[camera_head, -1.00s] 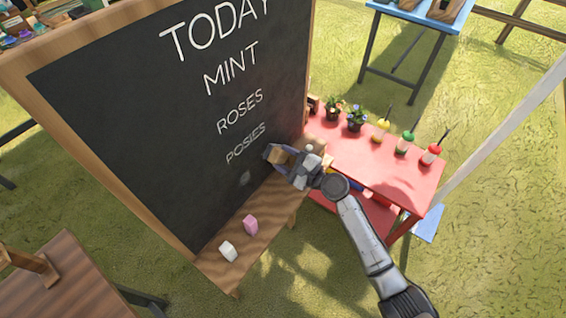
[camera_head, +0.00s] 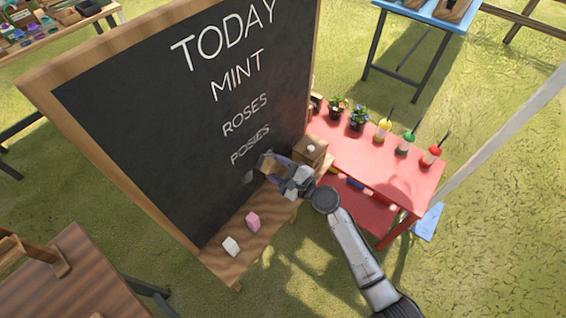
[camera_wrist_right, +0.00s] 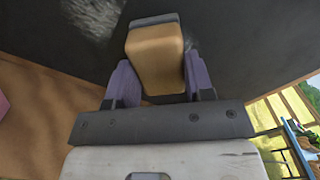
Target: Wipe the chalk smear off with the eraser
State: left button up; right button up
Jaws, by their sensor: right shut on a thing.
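The blackboard (camera_head: 150,130) has a wooden frame and reads TODAY, MINT, ROSES, POSIES. A pale chalk smear (camera_head: 249,177) shows low on it, below POSIES; it also shows in the right wrist view (camera_wrist_right: 95,17) at the upper left. My right gripper (camera_head: 270,168) is shut on the eraser, a tan block with a dark pad (camera_wrist_right: 155,55). The eraser's pad faces the board, just right of the smear. I cannot tell whether the pad touches the board. My left gripper is not in view.
The board's wooden ledge (camera_head: 222,262) holds a pink block (camera_head: 253,222) and a white block (camera_head: 231,246). A wooden box (camera_head: 310,150) stands at its right end. A red table (camera_head: 375,165) with pots and bottles is at the right, close to my right arm.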

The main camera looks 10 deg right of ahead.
jog(key=shift+s+a+r+p, duration=0.2)
jog(key=shift+s+a+p, duration=0.75)
jog(key=shift+s+a, duration=0.65)
jog(key=shift+s+a+f+p, duration=0.1)
jog(key=shift+s+a+p, duration=0.2)
jog(key=shift+s+a, duration=0.35)
jog(key=shift+s+a+p, duration=0.35)
jog(key=shift+a, duration=0.1)
jog(key=shift+s+a+p, duration=0.3)
jog(key=shift+s+a, duration=0.45)
jog(key=shift+d, duration=0.15)
